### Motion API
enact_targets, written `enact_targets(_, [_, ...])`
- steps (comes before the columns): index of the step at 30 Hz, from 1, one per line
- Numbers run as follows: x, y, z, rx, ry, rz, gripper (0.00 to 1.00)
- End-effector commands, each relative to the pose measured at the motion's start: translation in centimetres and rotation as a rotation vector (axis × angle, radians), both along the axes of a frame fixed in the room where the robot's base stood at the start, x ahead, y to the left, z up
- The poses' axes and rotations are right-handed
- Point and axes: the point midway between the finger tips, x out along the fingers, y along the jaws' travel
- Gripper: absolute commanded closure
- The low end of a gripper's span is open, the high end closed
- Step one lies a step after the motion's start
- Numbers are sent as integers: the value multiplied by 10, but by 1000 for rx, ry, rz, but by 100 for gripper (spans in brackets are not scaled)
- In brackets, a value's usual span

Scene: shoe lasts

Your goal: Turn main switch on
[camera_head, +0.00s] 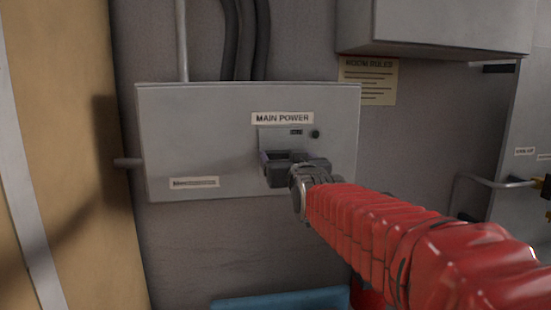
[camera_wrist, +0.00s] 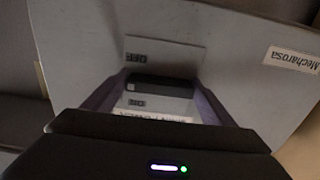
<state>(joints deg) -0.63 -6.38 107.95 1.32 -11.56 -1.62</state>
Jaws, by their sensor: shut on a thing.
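The grey main power box (camera_head: 205,140) is on the wall in the head view, with a "MAIN POWER" label (camera_head: 282,118). Its switch panel (camera_head: 275,138) is partly hidden by my gripper (camera_head: 278,160), which reaches in from the lower right. In the wrist view my gripper's fingers (camera_wrist: 160,82) are on either side of a dark switch handle (camera_wrist: 165,86), shut on it. The picture there is upside down. An "OFF" label (camera_wrist: 137,57) shows above the handle and another small label (camera_wrist: 137,103) below it. I cannot tell the exact switch position.
A second grey box (camera_head: 445,25) hangs at upper right, with a rules notice (camera_head: 368,82) below it. Dark cables (camera_head: 245,40) run above. A wooden panel (camera_head: 70,140) stands at left.

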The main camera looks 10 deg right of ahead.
Motion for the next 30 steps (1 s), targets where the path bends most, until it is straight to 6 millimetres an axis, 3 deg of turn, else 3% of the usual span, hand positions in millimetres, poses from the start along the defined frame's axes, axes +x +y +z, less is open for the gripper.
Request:
enact_targets(14, [0,1,0,-112,-1,-8,45])
enact_targets(30, [0,0,0,-568,-2,-7,45])
